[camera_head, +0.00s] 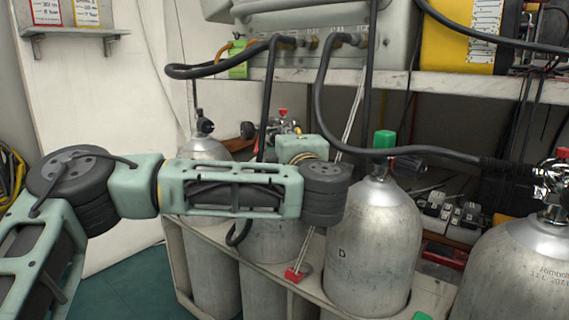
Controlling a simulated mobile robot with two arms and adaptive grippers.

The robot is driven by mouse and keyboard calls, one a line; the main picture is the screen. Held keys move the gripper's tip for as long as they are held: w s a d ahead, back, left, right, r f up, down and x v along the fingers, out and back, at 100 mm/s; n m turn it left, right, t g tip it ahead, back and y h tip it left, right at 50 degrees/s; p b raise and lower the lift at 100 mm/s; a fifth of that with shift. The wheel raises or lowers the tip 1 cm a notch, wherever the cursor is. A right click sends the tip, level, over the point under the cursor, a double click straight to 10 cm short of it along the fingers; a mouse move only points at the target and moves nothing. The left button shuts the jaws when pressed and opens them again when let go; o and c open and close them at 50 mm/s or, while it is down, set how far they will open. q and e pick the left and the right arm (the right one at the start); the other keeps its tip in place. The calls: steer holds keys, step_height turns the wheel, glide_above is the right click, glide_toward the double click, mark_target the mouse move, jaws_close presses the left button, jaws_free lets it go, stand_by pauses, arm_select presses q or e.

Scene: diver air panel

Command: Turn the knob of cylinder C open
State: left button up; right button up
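Several grey gas cylinders stand in a rack. The one marked D (372,250) has a green cap (383,139) on its valve and a dark knob (407,164) to the right. Left of it, a cylinder (275,245) is partly hidden behind my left arm; a valve with a red top (283,113) shows above the arm, with a dark round knob (248,130) at its left. No letter C is readable, so I cannot tell which cylinder is C. My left arm reaches across in front of the valves; its gripper is not visible. My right gripper is not in view.
Another cylinder (208,149) stands back left, and a large one (515,270) at right has a chrome valve (552,180). Black hoses (320,95) hang from the panel (330,55) above the shelf (480,84). The rack's pale edge (240,256) runs low in front.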

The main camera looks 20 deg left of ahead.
arm_select(q)
steer(key=n+b, duration=0.2)
steer(key=b, duration=0.2)
steer(key=n+t+y+b, duration=0.1)
steer(key=n+b, duration=0.1)
steer(key=b, duration=0.2)
steer(key=shift+f+y+b, duration=0.15)
steer(key=shift+y+b, duration=0.15)
steer(key=shift+b, duration=0.05)
steer(key=shift+n+b, duration=0.35)
steer(key=shift+n, duration=0.15)
steer(key=shift+d+r+n+t+y, duration=0.15)
steer(key=shift+n+y, duration=0.1)
steer(key=shift+n, duration=0.25)
steer(key=shift+a+r+n+t+y, duration=0.15)
steer(key=shift+n+y, duration=0.1)
steer(key=shift+n, duration=0.25)
steer(key=shift+f+n+y, duration=0.15)
steer(key=shift+n+y, duration=0.65)
steer(key=shift+n, duration=0.75)
steer(key=shift+f+n+y, duration=0.1)
steer(key=shift+n+y, duration=0.7)
steer(key=shift+n, duration=0.75)
steer(key=shift+g, duration=0.5)
steer(key=o, duration=1)
steer(key=shift+o, duration=0.2)
steer(key=shift+f, duration=0.2)
